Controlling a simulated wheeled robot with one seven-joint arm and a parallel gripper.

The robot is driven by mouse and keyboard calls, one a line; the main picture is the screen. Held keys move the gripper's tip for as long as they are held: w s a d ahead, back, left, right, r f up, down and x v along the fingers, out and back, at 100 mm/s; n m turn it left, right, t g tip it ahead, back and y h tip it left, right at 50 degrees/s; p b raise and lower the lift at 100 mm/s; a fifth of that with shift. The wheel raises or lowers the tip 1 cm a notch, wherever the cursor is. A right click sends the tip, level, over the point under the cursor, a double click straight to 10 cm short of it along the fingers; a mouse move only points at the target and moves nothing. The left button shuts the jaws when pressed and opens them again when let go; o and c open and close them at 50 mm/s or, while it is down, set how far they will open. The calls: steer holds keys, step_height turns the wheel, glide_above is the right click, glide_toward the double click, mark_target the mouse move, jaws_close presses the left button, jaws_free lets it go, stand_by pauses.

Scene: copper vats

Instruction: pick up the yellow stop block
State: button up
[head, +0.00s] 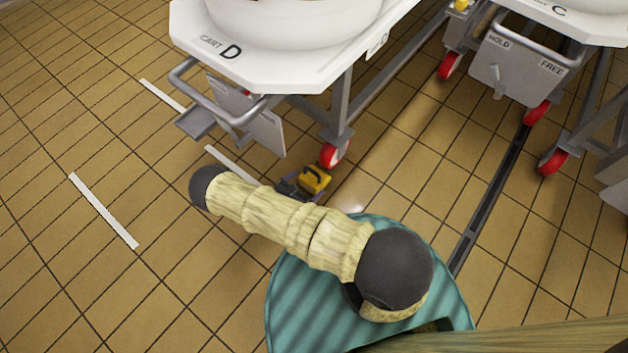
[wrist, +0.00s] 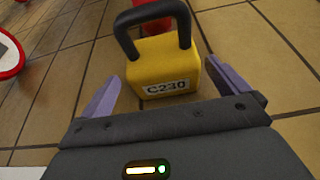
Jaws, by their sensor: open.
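The yellow stop block (head: 314,179) sits on the tiled floor right by a red wheel of cart D in the head view. In the wrist view the yellow stop block (wrist: 167,67) has a dark arched handle and a label reading C230. My gripper (wrist: 170,88) is open, with one purple finger on each side of the block's near end. I cannot tell whether the fingers touch it. In the head view my gripper (head: 305,190) is partly hidden behind my arm.
Cart D (head: 270,78) stands just beyond the block, with its red wheel (head: 334,154) close behind it. Cart C (head: 560,20) stands at the upper right. A dark floor drain (head: 490,195) runs along the right. The tiled floor at left is clear, with white stripes (head: 104,211).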

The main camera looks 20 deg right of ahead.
mark_target(314, 179)
steer(key=x, duration=0.1)
steer(key=b+x, duration=0.1)
steer(key=x, duration=0.1)
steer(key=b+x, duration=0.1)
steer(key=shift+d+f, duration=0.35)
steer(key=shift+f, duration=0.05)
steer(key=shift+w+d+b, duration=0.1)
steer(key=shift+d+b, duration=0.1)
steer(key=shift+b, duration=0.1)
steer(key=shift+r, duration=0.1)
steer(key=c, duration=1.4)
